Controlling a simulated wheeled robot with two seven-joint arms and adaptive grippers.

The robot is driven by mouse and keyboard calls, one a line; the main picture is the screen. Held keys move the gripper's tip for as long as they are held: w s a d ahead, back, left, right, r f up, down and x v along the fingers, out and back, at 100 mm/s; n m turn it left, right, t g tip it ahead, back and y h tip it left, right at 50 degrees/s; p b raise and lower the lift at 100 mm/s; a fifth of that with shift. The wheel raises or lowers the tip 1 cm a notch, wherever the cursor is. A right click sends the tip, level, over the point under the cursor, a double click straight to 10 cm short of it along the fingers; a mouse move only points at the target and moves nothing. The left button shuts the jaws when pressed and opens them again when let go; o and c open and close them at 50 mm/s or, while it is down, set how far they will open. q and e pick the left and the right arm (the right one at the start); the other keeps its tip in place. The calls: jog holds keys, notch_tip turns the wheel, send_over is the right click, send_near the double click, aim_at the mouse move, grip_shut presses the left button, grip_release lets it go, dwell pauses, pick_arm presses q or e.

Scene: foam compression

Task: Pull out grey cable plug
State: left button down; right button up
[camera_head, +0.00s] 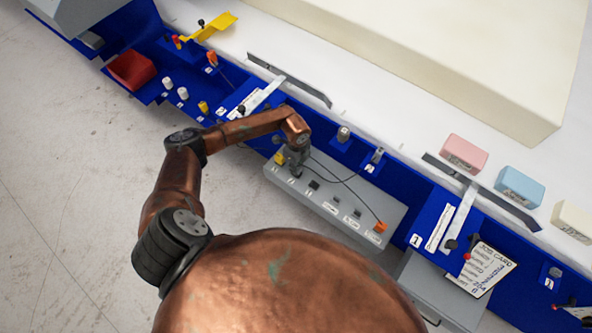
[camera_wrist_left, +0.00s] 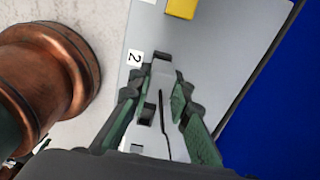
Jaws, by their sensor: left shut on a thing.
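My left gripper (camera_head: 295,162) is over the left end of the grey panel box (camera_head: 330,208). In the left wrist view its two fingers (camera_wrist_left: 163,76) are closed around a small grey plug (camera_wrist_left: 163,66), near the label "2". A thin dark cable (camera_wrist_left: 161,112) runs between the fingers below the plug. The fingers hide part of the plug, and I cannot tell whether it is seated in its socket. In the head view the gripper hides the plug. My right gripper is in neither view.
A yellow plug (camera_head: 279,157) is close beside the gripper; it also shows in the left wrist view (camera_wrist_left: 182,9). Black cables (camera_head: 345,183) arc over the box to an orange plug (camera_head: 380,227). Blue station panels (camera_head: 425,205) lie beyond the box.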

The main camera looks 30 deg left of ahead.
pick_arm(q)
jog(key=shift+r, duration=0.3)
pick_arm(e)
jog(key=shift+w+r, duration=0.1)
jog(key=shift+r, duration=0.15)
